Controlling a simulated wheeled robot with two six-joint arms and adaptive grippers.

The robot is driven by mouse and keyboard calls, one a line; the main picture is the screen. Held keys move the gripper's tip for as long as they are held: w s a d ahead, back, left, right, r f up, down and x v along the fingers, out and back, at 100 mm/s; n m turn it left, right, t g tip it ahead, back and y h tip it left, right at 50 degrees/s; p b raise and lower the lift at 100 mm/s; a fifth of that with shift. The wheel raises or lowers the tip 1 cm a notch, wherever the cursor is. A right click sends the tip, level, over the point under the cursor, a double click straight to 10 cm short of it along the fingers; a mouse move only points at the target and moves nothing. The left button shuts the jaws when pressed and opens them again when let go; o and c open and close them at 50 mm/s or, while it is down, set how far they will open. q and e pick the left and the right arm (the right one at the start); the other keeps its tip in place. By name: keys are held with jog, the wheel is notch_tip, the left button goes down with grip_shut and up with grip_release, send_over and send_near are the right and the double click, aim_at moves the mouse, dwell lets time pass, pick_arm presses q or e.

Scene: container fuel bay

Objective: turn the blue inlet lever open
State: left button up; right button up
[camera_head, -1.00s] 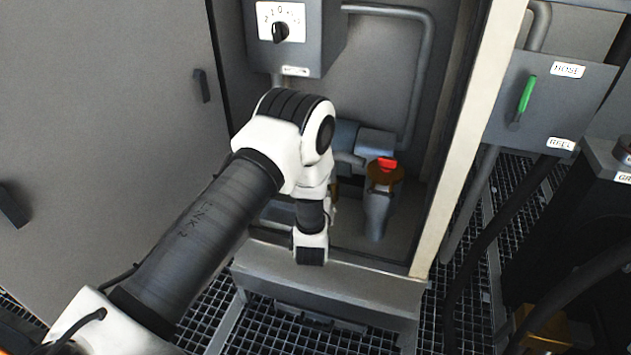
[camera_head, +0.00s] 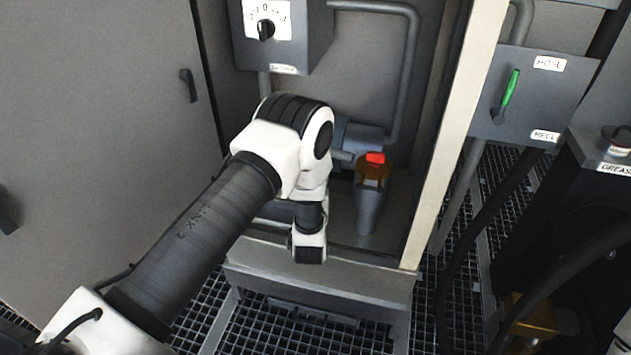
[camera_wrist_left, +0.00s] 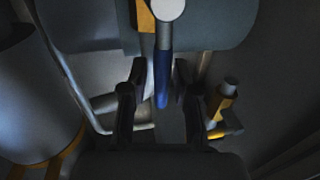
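The blue inlet lever (camera_wrist_left: 161,79) hangs down from a round pale pivot in the left wrist view. My left gripper (camera_wrist_left: 158,88) is open, with one dark finger on each side of the lever. A gap shows between the lever and each finger, so it does not look gripped. In the head view my left arm reaches into the open cabinet and hides the lever and the gripper's fingers. My right gripper is in neither view.
A grey bottle-shaped part with an amber collar and red top (camera_head: 375,160) stands right of my wrist. A pale cabinet post (camera_head: 455,140) and a green-handled valve panel (camera_head: 530,95) are to the right. A yellow-handled part (camera_wrist_left: 222,105) is beside the right finger.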

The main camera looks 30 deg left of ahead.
pick_arm(q)
jog(key=shift+s+f, duration=0.1)
jog(key=shift+s, duration=0.05)
jog(key=shift+s+d, duration=0.25)
jog(key=shift+s, duration=0.05)
jog(key=v, duration=1.1)
